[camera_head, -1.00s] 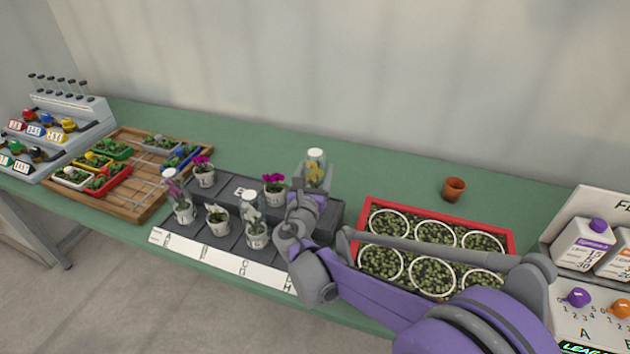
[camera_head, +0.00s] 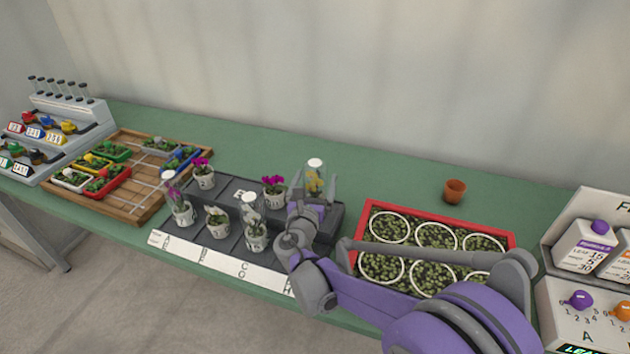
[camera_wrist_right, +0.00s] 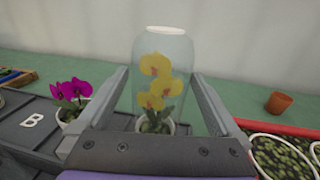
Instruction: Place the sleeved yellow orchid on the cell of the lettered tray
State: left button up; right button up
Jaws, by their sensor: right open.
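The sleeved yellow orchid (camera_head: 315,178) stands upright at the back right of the lettered tray (camera_head: 215,262). It has yellow flowers in a clear sleeve over a pale pot, and it shows large in the right wrist view (camera_wrist_right: 158,90). My right gripper (camera_head: 315,184) is open, with one finger on each side of the sleeve and gaps between them in the wrist view. The gripper's palm hides the pot's base and the cell under it. The tray is dark grey and stepped, with a white letter strip in front; a B label (camera_wrist_right: 32,121) shows. My left gripper is out of view.
Magenta orchids (camera_head: 274,185) and other sleeved plants (camera_head: 255,225) stand on the tray to the left. A red crate of plants (camera_head: 440,208) is close on the right, partly behind my arm. A terracotta pot (camera_head: 455,190) stands behind it.

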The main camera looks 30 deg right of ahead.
jog(key=v, duration=1.2)
